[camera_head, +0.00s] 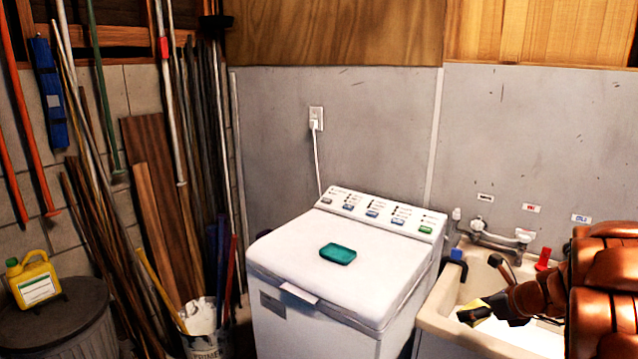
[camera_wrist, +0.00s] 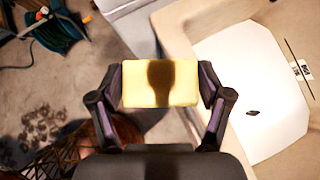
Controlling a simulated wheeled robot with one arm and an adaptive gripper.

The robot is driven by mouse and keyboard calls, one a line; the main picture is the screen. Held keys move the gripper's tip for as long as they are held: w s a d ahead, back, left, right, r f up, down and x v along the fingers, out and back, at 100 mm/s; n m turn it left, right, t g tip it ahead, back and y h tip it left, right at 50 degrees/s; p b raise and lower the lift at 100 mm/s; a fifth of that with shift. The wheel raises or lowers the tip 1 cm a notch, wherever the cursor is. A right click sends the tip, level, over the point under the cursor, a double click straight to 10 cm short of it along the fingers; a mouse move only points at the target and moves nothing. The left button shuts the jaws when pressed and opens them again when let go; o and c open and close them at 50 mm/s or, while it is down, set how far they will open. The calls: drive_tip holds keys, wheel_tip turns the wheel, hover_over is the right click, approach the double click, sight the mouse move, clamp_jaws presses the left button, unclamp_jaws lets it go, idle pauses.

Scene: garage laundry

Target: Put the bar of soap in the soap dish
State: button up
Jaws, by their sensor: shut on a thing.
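A pale yellow bar of soap (camera_wrist: 140,72) is held between the two fingers of my gripper (camera_wrist: 163,86) in the wrist view. My gripper's shadow falls across its middle. In the head view my gripper (camera_head: 482,312) is at the lower right, over the sink, with the yellow soap (camera_head: 476,311) at its tip. A teal soap dish (camera_head: 338,254) lies on top of the white washing machine, left of my gripper. Nothing shows in the dish.
The white washing machine (camera_head: 290,243) has a mostly clear lid and a raised control panel at the back. The sink (camera_head: 470,284) with taps (camera_head: 495,235) stands to its right. A red object (camera_head: 543,259) stands near the sink's back edge.

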drive_tip(key=a+r+m+t+h, duration=0.1)
drive_tip(key=a+r+m+h, duration=0.15)
drive_tip(key=a, duration=0.75)
drive_tip(key=a+r+m+h, duration=0.1)
drive_tip(key=a+m+h, duration=0.15)
drive_tip(key=a, duration=0.65)
wheel_tip(320, 180, down, 22)
drive_tip(key=b, duration=2.2)
wheel_tip(320, 180, up, 11)
drive_tip(key=w+p, duration=0.2)
drive_tip(key=p, duration=1.4)
drive_tip(key=shift+w+a+m+y, duration=0.3)
drive_tip(key=shift+w+y, duration=0.1)
